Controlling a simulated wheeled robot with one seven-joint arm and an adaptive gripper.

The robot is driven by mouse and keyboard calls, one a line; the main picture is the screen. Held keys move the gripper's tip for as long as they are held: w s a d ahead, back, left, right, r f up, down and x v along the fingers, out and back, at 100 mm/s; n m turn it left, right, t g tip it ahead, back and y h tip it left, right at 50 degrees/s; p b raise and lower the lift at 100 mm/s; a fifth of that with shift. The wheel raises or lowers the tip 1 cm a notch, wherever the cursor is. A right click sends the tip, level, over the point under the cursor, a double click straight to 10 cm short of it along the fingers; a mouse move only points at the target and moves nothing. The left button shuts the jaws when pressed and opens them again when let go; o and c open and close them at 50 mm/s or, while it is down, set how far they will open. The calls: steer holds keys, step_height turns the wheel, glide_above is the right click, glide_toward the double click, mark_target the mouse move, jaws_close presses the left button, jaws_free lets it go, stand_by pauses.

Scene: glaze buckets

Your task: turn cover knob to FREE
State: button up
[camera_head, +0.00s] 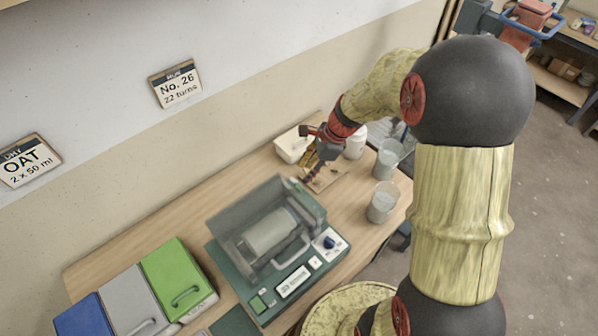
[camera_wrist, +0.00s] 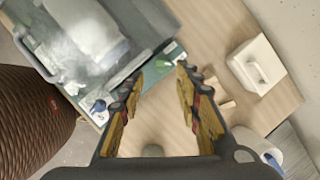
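The cover knob (camera_head: 330,242) is a small blue knob on a white plate at the front right corner of the green machine (camera_head: 224,252). It also shows in the wrist view (camera_wrist: 98,106), left of my fingers; its setting is too small to read. A clear cover (camera_head: 262,207) stands over a pale cylinder (camera_head: 270,232) on the machine. My gripper (camera_head: 316,178) is behind and right of the machine, above the table and apart from the knob. In the wrist view its two fingers (camera_wrist: 158,92) are spread with nothing between them.
A white box (camera_head: 292,147), a white jar (camera_head: 355,146) and clear cups (camera_head: 382,203) stand near my gripper on the wooden table (camera_head: 345,213). Blue, grey and green (camera_head: 172,270) lidded bins stand at left. Signs reading OAT and No. 26 hang on the wall.

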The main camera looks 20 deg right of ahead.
mark_target(297, 185)
steer(key=shift+m, duration=0.8)
steer(key=x, duration=0.6)
steer(key=d+b+x, duration=0.1)
steer(key=x, duration=0.2)
steer(key=shift+w+f, duration=0.2)
steer(key=shift+f, duration=0.05)
steer(key=shift+a, duration=0.1)
steer(key=shift+c, duration=0.4)
steer(key=c, duration=0.7)
jaws_close()
